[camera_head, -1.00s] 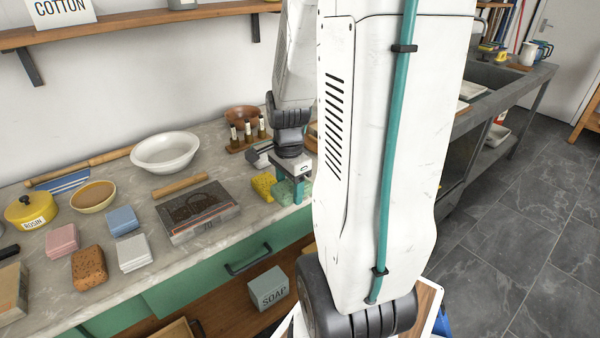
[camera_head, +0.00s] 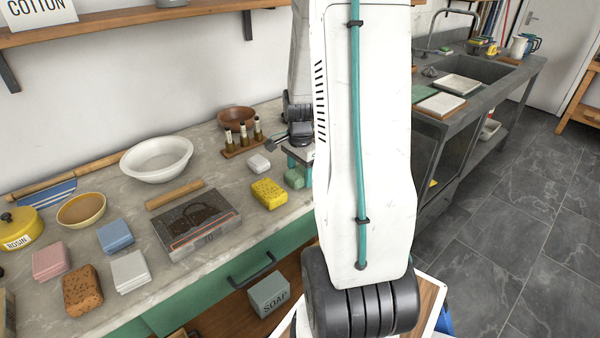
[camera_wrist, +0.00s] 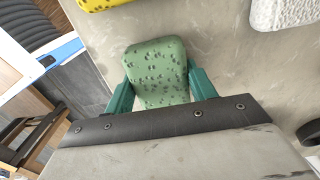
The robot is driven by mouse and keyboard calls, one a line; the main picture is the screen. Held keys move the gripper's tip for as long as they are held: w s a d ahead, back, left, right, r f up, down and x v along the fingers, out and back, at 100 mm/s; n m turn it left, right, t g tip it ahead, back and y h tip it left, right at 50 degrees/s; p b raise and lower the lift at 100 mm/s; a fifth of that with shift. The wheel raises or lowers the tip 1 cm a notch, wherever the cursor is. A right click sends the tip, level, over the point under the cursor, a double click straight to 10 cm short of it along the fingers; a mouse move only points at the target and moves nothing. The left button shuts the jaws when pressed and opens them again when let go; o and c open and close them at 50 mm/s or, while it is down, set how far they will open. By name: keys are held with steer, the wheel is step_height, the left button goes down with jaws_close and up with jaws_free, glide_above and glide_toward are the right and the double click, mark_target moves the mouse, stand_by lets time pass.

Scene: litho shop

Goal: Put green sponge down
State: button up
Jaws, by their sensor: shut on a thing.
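The green speckled sponge (camera_head: 295,178) is near the front edge of the stone counter, just right of the yellow sponge (camera_head: 268,193). In the wrist view the green sponge (camera_wrist: 157,68) sits between the two teal fingers of my gripper (camera_wrist: 160,88), which is shut on it. The counter (camera_wrist: 225,45) shows beyond the sponge; I cannot tell whether the sponge touches it. My arm hides part of the gripper and the counter to its right in the head view.
A white block (camera_head: 259,162) lies behind the yellow sponge. A rack of small bottles (camera_head: 243,146) and a brown bowl (camera_head: 237,117) stand behind. A dark printing stone (camera_head: 197,222) lies to the left. A drawer handle (camera_head: 252,269) sticks out below the counter edge.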

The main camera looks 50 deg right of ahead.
mark_target(300, 171)
steer(key=shift+f, duration=0.2)
steer(key=o, duration=1)
step_height(300, 171, up, 12)
steer(key=s+a+r+n, duration=0.1)
steer(key=a+r+n, duration=0.3)
steer(key=a, duration=0.4)
steer(key=a+r+n, duration=0.4)
steer(key=a+n, duration=0.1)
steer(key=a, duration=0.3)
steer(key=s+a+n, duration=0.4)
steer(key=s+a+r+n, duration=0.1)
steer(key=s+a+n, duration=0.2)
steer(key=s+a, duration=0.1)
steer(key=s+a+n+t, duration=0.1)
steer(key=s+a+n, duration=0.3)
steer(key=a, duration=0.2)
steer(key=shift+r+n, duration=0.3)
steer(key=shift+r, duration=0.1)
